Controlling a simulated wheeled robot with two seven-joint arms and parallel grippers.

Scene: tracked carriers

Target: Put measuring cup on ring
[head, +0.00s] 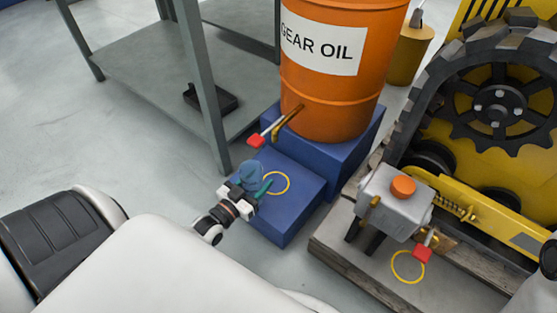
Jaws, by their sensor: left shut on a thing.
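My left gripper (250,195) is shut on a measuring cup (251,172), which looks bluish and see-through. The cup is over the blue step, at the left side of a yellow ring (289,184) marked on the step's top. A green part shows by the fingers; I cannot tell whether it belongs to the cup. I cannot tell whether the cup touches the step. A second yellow ring (393,267) lies on the wooden platform at the right. My right gripper is not seen.
An orange gear oil drum (330,95) stands on a taller blue block (345,155), with a red-handled tap (257,140) above the step (290,215). A grey box with an orange cap (395,205) and yellow tracked machine (480,130) stand right. A grey shelf (150,60) is behind.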

